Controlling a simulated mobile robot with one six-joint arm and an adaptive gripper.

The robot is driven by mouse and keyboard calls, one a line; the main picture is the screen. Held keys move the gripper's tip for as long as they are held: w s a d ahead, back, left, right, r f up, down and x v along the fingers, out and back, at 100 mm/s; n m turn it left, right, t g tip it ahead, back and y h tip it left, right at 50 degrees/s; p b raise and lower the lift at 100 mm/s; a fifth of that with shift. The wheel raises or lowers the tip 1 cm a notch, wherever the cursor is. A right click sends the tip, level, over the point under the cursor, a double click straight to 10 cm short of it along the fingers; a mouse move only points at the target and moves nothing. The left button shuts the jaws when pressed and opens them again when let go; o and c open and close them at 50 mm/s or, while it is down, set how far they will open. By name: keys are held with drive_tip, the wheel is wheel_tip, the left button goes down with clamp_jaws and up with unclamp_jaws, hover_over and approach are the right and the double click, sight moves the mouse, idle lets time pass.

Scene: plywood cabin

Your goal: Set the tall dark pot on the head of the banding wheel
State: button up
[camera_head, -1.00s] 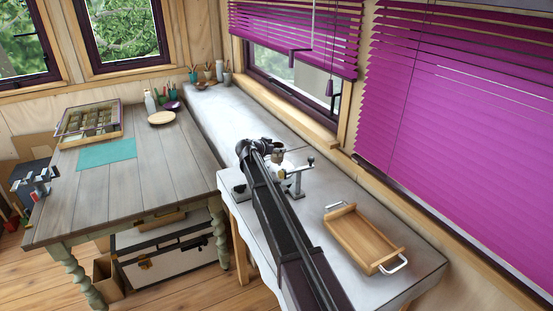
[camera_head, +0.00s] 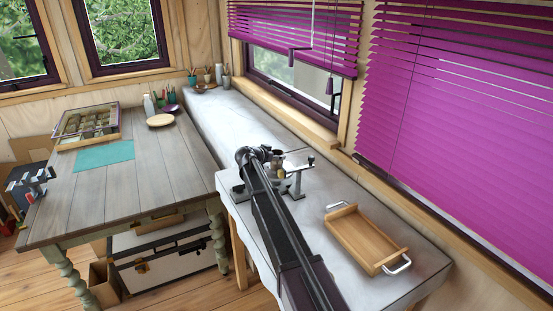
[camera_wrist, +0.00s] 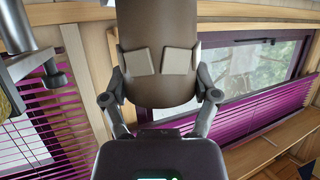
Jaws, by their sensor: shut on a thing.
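The tall dark pot (camera_wrist: 158,28) is a smooth brown-grey cylinder in the wrist view, its upper part cut off by the frame edge. My gripper (camera_wrist: 158,61) is shut on it, with one pale pad against each side of its near face. In the head view my gripper (camera_head: 262,153) is over the grey bench, and my arm hides much of what is there. A small brownish cylinder shows just right of it; I cannot tell whether it is the held pot. I cannot make out the banding wheel's head, nor whether the pot touches anything.
A grey metal device with a lever (camera_head: 297,178) stands on the bench just right of my arm. A wooden tray (camera_head: 365,238) with metal handles lies nearer. The far bench (camera_head: 235,122) is mostly clear, with cups at its end. A plank table (camera_head: 150,180) stands left.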

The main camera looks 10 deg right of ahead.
drive_tip(key=shift+f, duration=0.2)
drive_tip(key=o, duration=1.1)
drive_tip(key=shift+r, duration=0.2)
drive_tip(key=shift+r, duration=0.1)
drive_tip(key=p+v, duration=0.4)
drive_tip(key=v, duration=0.8)
drive_tip(key=shift+p, duration=0.3)
drive_tip(key=shift+d, duration=0.1)
